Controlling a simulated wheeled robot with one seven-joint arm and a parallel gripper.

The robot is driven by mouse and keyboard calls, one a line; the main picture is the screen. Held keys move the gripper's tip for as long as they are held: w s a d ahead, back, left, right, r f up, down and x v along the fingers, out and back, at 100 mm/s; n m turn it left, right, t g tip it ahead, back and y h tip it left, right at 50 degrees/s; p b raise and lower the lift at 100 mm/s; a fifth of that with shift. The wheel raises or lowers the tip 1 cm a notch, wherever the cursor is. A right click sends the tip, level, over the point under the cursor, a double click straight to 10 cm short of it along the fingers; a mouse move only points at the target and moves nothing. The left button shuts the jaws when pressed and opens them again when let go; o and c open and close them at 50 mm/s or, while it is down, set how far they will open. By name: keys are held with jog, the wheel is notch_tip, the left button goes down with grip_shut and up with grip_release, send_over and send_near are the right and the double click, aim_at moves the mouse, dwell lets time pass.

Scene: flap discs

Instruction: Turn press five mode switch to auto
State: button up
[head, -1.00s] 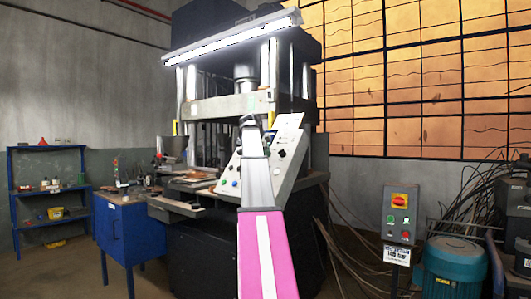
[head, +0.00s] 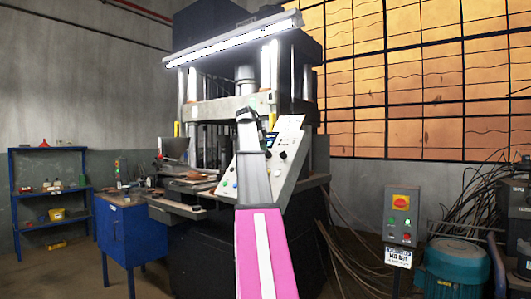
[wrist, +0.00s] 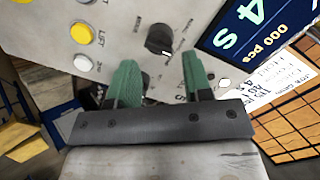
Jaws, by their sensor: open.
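The press control panel (head: 292,150) is a tilted grey box on the front of the press, partly hidden by my arm in the head view. In the wrist view, a black rotary switch (wrist: 160,40) stands on the panel face (wrist: 120,15). My gripper (wrist: 159,62) has two green fingers, spread apart and empty. The switch shows just beyond the fingertips, roughly between them and nearer the right one. I see no contact with it. Its marking is not readable. In the head view the fingers are mostly hidden by my arm.
Beside the switch are a yellow button (wrist: 81,33), a white button (wrist: 83,62) and a lit display (wrist: 245,30). A blue cabinet (head: 122,235) stands left of the press. A separate switch box (head: 401,218) and a teal motor (head: 455,265) stand at right.

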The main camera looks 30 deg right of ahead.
jog(key=v, duration=0.6)
dwell(0.5)
